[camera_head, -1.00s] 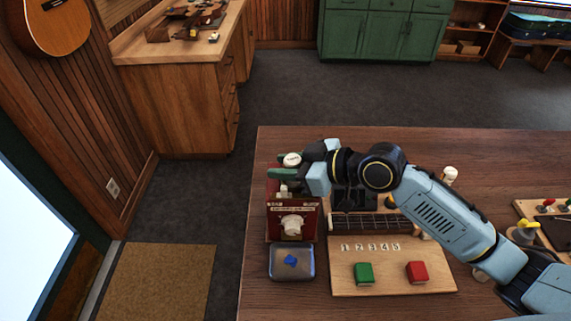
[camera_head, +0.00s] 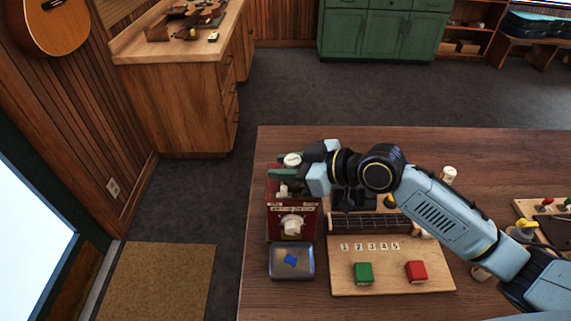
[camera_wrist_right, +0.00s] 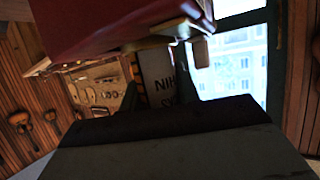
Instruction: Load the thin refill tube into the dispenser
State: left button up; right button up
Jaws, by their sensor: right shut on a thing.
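The dispenser (camera_head: 277,222) is a dark red box with a white knob (camera_head: 292,226) on its front and a label strip above it. It stands near the table's left edge. Its red body also fills the top of the right wrist view (camera_wrist_right: 105,28). My right gripper (camera_head: 290,168) is over the dispenser's top rear, shut on the refill tube. The tube's round white end (camera_head: 292,159) shows between the fingers. In the wrist view, a pale lettered side of the tube (camera_wrist_right: 157,80) shows between the dark fingers. Its lower end is hidden. My left gripper is out of view.
A grey tray (camera_head: 276,272) with a blue piece (camera_head: 291,260) sits in front of the dispenser. To the right is a wooden board (camera_head: 390,284) with a fretboard, green block (camera_head: 364,273) and red block (camera_head: 416,271). My right arm crosses above it. The table behind is clear.

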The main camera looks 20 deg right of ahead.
jog(key=shift+f+b, duration=0.5)
jog(key=shift+f, duration=0.1)
dwell(0.3)
jog(key=o, duration=0.7)
jog(key=shift+d, duration=0.1)
jog(key=shift+p+v, duration=0.5)
jog(key=shift+v, duration=4.95)
jog(key=shift+s, duration=0.1)
